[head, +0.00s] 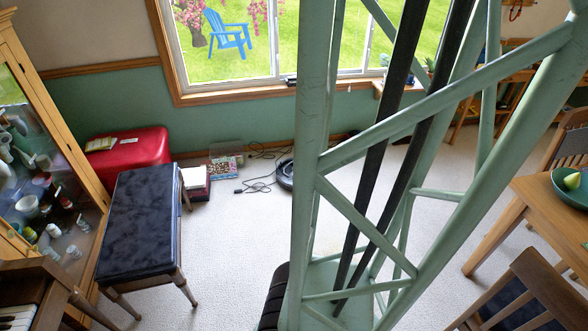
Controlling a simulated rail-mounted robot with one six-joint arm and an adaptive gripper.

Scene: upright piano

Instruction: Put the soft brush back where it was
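I cannot make out the soft brush in the head view. My gripper is not in view, so I cannot tell what it holds. Only a corner of the upright piano shows at the lower left, with a few white keys (18,318) and brown wood. My green lattice column hides much of the centre and right.
A dark-topped bench (145,215) stands beside the piano. A glass cabinet (80,165) is at the left edge, near a red ottoman (128,150). Cables (262,178) lie by the wall. A wooden table (540,205) and chairs stand right. Carpet (232,238) in the middle is clear.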

